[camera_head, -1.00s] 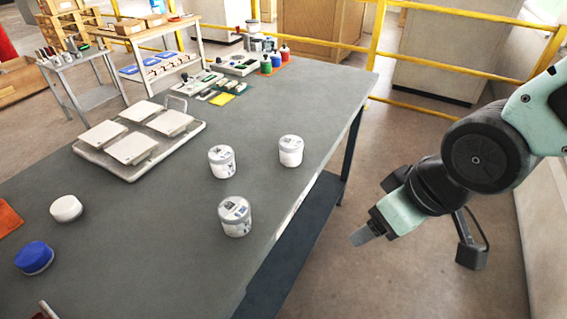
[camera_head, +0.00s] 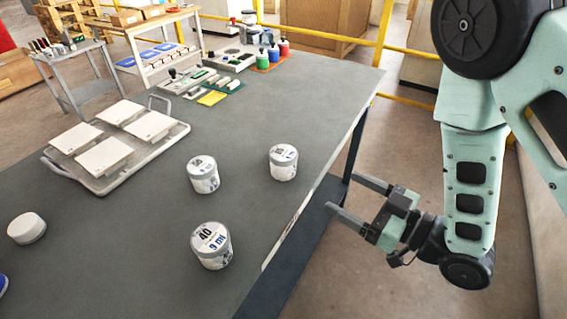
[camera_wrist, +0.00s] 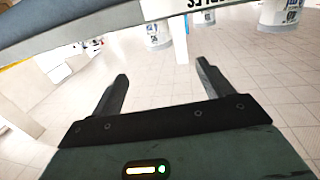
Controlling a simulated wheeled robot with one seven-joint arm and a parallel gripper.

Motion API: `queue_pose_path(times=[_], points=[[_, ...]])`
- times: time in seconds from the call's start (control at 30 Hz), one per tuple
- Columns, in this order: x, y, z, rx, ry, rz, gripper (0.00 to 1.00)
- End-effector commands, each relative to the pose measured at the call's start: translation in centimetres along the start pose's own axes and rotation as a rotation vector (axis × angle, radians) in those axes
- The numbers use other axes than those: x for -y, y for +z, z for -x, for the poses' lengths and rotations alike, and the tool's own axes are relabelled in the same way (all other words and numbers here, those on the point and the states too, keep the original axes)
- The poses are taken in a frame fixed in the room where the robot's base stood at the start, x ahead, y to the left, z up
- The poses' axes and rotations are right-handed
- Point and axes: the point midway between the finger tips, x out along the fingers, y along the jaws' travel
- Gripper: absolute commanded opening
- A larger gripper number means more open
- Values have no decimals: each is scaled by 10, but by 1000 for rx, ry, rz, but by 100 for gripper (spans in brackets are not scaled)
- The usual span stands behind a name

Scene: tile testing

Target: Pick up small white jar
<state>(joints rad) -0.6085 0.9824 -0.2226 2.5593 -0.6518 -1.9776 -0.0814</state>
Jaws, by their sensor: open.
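Three white jars with grey lids and printed labels stand upright on the grey table: a front jar (camera_head: 211,246), a middle jar (camera_head: 203,175) and a right jar (camera_head: 283,163) near the table's right edge. A lower, plain white round jar (camera_head: 27,229) stands at the far left. I cannot tell which one the task means. My gripper (camera_head: 344,192) is open and empty, off the table's right side, its fingers pointing toward the table edge. In the wrist view, my gripper (camera_wrist: 162,69) has nothing between its fingers; parts of labelled jars (camera_wrist: 281,15) show along the top.
The grey table (camera_head: 130,240) has its right edge between my gripper and the jars. A tray (camera_head: 170,143) with several white tiles lies behind the jars. Colored bottles (camera_head: 274,53) and tools stand at the far end. Yellow railing (camera_head: 320,38) runs behind.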

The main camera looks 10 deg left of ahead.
Motion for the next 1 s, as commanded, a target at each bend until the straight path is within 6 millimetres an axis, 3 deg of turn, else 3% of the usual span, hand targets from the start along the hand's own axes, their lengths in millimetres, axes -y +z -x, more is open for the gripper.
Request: queue_pose_path(times=[0.27,0.7,1.0], points=[[3,-2,-24,-17,-10,2,79],[1,-5,-109,-16,-5,0,79],[0,-6,-132,-14,-5,0,79]])
